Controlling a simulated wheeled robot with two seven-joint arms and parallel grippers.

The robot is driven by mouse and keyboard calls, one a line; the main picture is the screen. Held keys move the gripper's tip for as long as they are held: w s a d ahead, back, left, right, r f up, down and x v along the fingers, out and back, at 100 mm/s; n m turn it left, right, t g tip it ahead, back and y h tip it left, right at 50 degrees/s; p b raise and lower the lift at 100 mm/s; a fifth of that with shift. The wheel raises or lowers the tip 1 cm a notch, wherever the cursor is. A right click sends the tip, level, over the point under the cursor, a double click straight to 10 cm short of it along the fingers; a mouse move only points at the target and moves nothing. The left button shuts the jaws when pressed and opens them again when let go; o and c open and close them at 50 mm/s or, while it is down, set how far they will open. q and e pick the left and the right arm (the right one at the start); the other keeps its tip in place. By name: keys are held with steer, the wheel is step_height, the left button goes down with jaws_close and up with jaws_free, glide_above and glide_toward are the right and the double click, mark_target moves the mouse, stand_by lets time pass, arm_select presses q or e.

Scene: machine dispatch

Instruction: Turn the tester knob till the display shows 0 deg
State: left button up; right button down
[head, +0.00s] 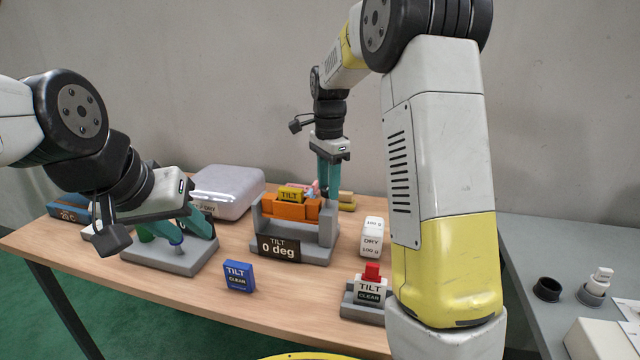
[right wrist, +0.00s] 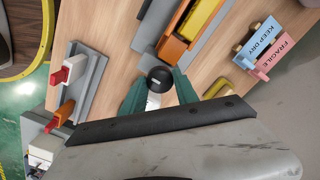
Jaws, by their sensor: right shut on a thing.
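The tilt tester is a grey frame (head: 327,232) holding an orange cradle (head: 290,209) with a yellow TILT block (head: 291,194) in it. Its dark display (head: 278,249) reads "TILT 0 deg". My right gripper (head: 328,190) points down at the tester's right end. In the right wrist view, its teal fingers (right wrist: 161,92) are shut on the round black knob (right wrist: 160,76), which has a white mark. In the head view the knob is hidden. My left gripper (head: 185,228) has its fingers apart over a grey base (head: 180,263) at the left.
A silver case (head: 228,190) lies behind.

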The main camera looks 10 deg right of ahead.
steer(key=shift+w+r, duration=0.1)
steer(key=c, duration=0.9)
jaws_free()
steer(key=shift+c, duration=0.2)
step_height(320, 180, up, 8)
steer(key=shift+f, duration=0.25)
steer(key=shift+r, duration=0.1)
